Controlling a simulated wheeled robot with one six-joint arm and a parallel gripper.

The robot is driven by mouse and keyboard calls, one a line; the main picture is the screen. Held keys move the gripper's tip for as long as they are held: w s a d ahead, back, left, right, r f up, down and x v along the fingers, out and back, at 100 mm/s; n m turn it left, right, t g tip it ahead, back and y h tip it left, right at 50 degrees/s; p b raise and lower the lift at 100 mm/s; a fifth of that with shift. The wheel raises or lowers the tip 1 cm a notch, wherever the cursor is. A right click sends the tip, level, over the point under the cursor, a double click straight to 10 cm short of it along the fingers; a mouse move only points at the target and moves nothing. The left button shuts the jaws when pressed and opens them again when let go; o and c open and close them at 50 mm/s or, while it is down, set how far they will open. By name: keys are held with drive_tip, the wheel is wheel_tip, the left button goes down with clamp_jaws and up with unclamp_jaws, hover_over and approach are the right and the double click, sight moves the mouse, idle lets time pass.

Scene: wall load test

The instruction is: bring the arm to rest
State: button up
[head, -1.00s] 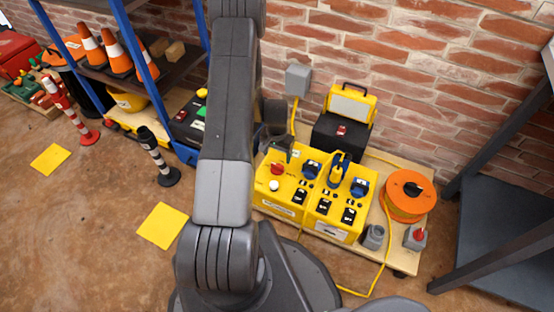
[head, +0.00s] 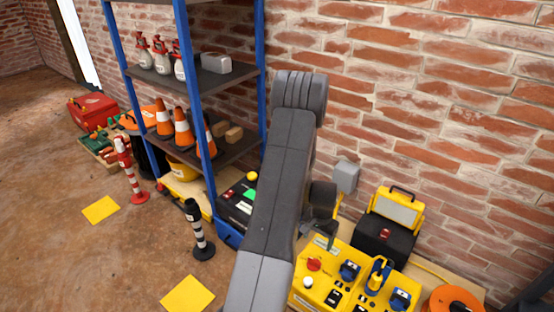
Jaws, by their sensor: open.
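My arm rises through the middle of the head view, its grey and black links bent at a rounded elbow near the top. My gripper (head: 324,238) shows partly behind the arm, over the back edge of the yellow control box (head: 335,283). It is open, and I see nothing between its fingers. The arm hides part of it. I cannot tell whether it touches the box, which carries a red button, a white knob, blue sockets and black switches.
A blue-framed shelf (head: 190,85) with cones stands left of the arm against the brick wall (head: 430,100). A black-and-white post (head: 199,232) and a red-and-white post (head: 131,175) stand on the floor. A work light (head: 395,212) and orange reel (head: 452,300) are at right. Floor at left is mostly clear.

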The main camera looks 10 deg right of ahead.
sight(314, 261)
wheel_tip(314, 261, down, 13)
drive_tip(key=b, duration=0.3)
drive_tip(key=shift+r+m, duration=0.1)
drive_tip(key=shift+m, duration=0.4)
